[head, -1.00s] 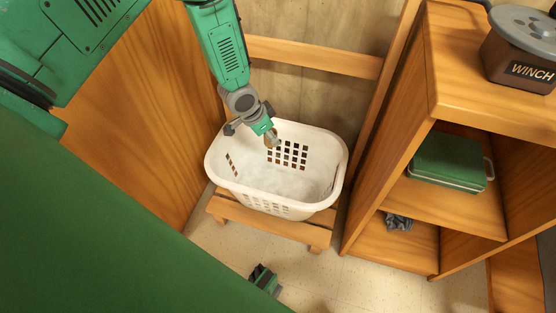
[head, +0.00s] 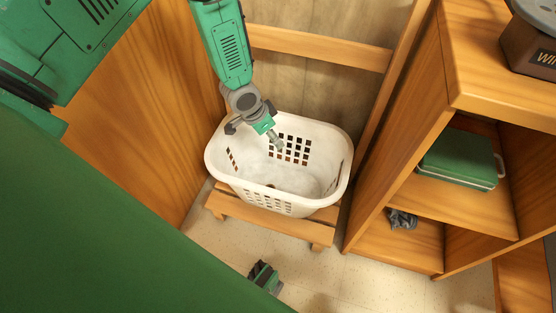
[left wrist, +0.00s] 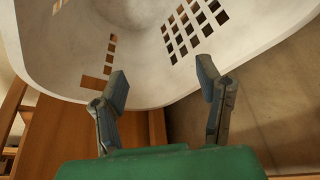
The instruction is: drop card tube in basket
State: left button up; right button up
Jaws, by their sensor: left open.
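The white laundry basket (head: 222,171) stands upright on a low wooden stand, with square holes in its walls. My left gripper (head: 277,146) is over the back part of the basket's opening, pointing down and empty. In the left wrist view its two fingers (left wrist: 165,88) are spread apart, with the basket wall (left wrist: 150,75) beyond them. A small brown spot, which looks like the end of the card tube (head: 270,186), shows low inside the basket; most of it is hidden by the front wall.
A wooden panel (head: 140,110) rises left of the basket. A wooden shelf unit (head: 400,150) stands close on the right, holding a green case (head: 460,158) and a grey cloth (head: 403,219). A brown winch box (head: 530,45) sits on top. Pale floor (head: 325,275) lies in front.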

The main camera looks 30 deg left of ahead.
pick_arm(q)
jog(key=v, duration=1.1)
jog(key=shift+d+r, duration=0.2)
jog(key=shift+r, duration=0.15)
jog(key=shift+a, duration=0.15)
